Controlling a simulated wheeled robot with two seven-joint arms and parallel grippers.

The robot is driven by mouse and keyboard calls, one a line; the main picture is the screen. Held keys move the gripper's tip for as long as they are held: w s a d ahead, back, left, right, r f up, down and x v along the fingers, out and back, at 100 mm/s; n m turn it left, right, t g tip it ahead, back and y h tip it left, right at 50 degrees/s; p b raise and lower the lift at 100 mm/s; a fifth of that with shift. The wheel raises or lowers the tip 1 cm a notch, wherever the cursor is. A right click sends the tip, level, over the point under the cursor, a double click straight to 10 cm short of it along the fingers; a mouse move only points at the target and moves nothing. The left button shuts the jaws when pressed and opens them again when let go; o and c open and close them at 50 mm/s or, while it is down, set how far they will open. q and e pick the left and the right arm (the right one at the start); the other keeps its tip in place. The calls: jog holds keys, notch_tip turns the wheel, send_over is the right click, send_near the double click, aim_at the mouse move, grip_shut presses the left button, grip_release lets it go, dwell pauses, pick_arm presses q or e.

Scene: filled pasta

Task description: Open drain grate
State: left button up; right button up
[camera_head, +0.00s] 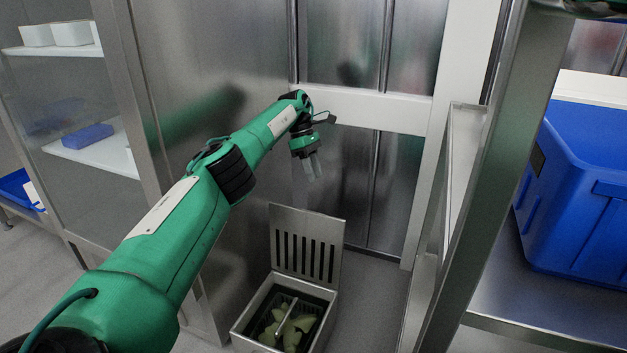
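The drain grate (307,242) is a slotted metal plate. It stands nearly upright at the back edge of a square metal drain box (248,319) in the floor area. The box is open at the top, and a dark basket with pale greenish pieces (292,330) shows inside. My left gripper (313,173) hangs above and slightly behind the grate, pointing down, apart from it. Nothing shows between its fingers, and they are too small to tell open from shut. My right gripper is not in view.
A steel wall and door (350,180) stand behind the drain. A steel post (480,190) and a shelf with a blue crate (580,200) are on the right. A glass-fronted cabinet with shelves (95,155) is on the left. Some floor right of the drain is clear.

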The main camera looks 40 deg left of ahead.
pick_arm(q)
notch_tip(320, 180, up, 6)
jog(key=p, duration=0.2)
dwell(0.5)
